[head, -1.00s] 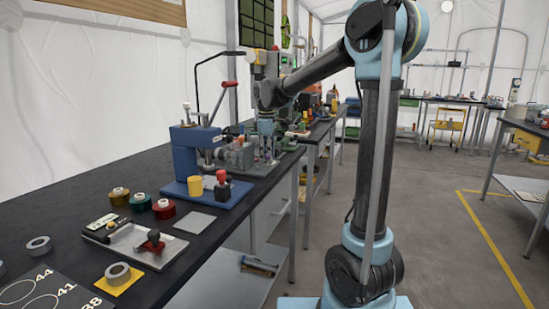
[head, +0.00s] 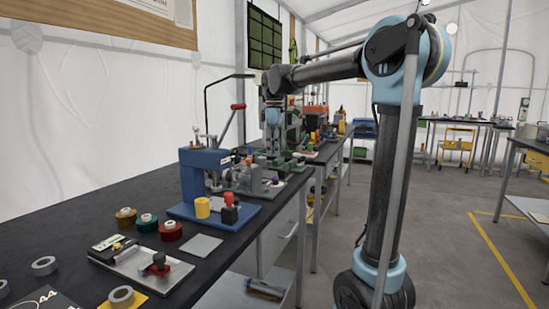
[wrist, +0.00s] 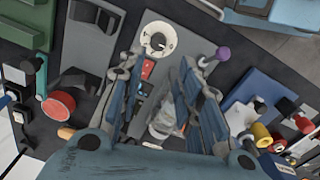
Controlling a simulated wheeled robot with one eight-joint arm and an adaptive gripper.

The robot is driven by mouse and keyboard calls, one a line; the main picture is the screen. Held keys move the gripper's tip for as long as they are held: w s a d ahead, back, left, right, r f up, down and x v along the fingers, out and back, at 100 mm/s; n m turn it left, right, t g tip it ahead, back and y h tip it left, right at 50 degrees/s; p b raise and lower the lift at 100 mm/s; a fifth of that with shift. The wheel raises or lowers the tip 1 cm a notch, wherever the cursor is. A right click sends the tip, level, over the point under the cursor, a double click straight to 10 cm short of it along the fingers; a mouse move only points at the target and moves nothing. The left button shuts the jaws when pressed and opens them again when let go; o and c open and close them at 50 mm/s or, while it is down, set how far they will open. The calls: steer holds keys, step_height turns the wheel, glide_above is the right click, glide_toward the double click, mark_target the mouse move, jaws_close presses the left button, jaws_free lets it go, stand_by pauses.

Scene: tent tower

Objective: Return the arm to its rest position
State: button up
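My arm (head: 395,180) stands at the right of the head view, with its upper link upright and its forearm reaching left, almost level, over the far part of the bench. My gripper (head: 273,152) hangs down from the wrist above the bench machines and is small and partly lost against them in the head view. In the wrist view my gripper (wrist: 158,85) points down with its two blue-padded fingers spread apart. A grey machine with a white dial (wrist: 158,40) shows below and between the fingers. I see nothing held between them.
More machines crowd under my gripper. Open floor (head: 450,240) lies to the right, with another bench (head: 535,143) at the right edge.

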steer(key=shift+r, duration=0.1)
steer(key=s+d+f+m, duration=0.4)
steer(key=s+d, duration=0.3)
steer(key=d, duration=0.3)
steer(key=s+d+f+m+t, duration=0.1)
steer(key=s+d+f+m, duration=0.5)
steer(key=s+f, duration=0.6)
steer(key=s+d+f+m, duration=0.6)
steer(key=s+d+f, duration=0.2)
steer(key=s+f, duration=0.4)
steer(key=shift+d+f+t, duration=0.2)
steer(key=shift+d+t, duration=0.15)
steer(key=shift+t, duration=0.05)
steer(key=shift+w, duration=0.1)
steer(key=shift+w+f, duration=0.2)
steer(key=shift+w, duration=0.15)
